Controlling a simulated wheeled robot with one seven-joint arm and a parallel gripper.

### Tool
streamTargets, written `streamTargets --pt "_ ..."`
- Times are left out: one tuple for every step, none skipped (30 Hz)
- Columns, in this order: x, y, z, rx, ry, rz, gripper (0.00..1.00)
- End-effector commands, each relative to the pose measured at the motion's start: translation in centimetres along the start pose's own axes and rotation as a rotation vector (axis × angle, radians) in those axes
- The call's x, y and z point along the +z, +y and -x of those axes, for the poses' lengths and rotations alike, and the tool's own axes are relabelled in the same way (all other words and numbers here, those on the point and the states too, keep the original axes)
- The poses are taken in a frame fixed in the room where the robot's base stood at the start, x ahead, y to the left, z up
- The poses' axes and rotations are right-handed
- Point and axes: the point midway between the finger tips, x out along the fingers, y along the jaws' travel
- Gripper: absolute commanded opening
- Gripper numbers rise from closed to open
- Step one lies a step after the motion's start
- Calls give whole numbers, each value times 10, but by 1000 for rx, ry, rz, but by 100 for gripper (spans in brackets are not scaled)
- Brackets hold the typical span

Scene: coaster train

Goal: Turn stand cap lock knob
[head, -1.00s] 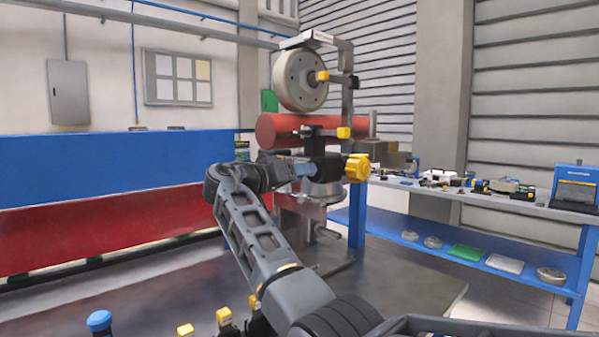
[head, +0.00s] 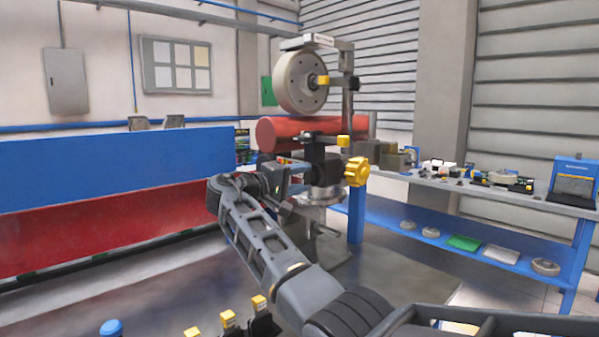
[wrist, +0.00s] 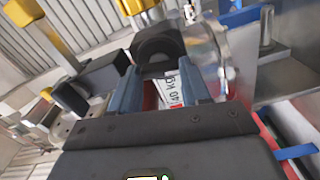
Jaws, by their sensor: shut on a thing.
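A lobed yellow knob (head: 357,171) sits on the right side of the stand's dark clamp (head: 326,168), below a red roller. My gripper (head: 306,177) reaches the clamp from the left in the head view. In the wrist view, my gripper's blue-grey fingers (wrist: 160,76) are shut on a black rounded part (wrist: 158,46), one finger on each side. A yellow piece (wrist: 137,6) shows beyond the black part at the top edge. A white label (wrist: 172,90) lies between the fingers. I cannot tell which part is the cap lock knob; the contact is partly hidden in the head view.
The red roller (head: 290,132) and a large grey wheel (head: 299,82) stand above the clamp. A blue-framed bench (head: 445,180) with tools is to the right. A blue and red barrier (head: 110,165) is to the left. Open floor lies between.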

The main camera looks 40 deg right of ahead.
Motion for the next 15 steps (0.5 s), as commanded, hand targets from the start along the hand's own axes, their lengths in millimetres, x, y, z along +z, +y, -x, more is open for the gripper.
streamTargets --pt "-2 2 1 0 4 32 16" --pt "-2 2 1 0 4 51 16" --pt "-1 2 1 0 4 76 16" --pt "-1 2 1 -1 4 92 16" --pt "-1 1 1 -1 4 108 16" --pt "-1 1 1 -1 4 127 16" --pt "-1 1 1 -1 4 141 16" --pt "-1 1 1 -1 4 152 16" --pt "-1 1 1 -1 5 166 16" --pt "-1 0 2 -1 5 177 16" --pt "-1 0 2 -1 5 185 16" --pt "-1 0 2 0 5 194 16" --pt "-1 0 2 0 5 201 16" --pt "-1 0 2 0 5 206 16" --pt "-1 0 2 0 5 213 16"
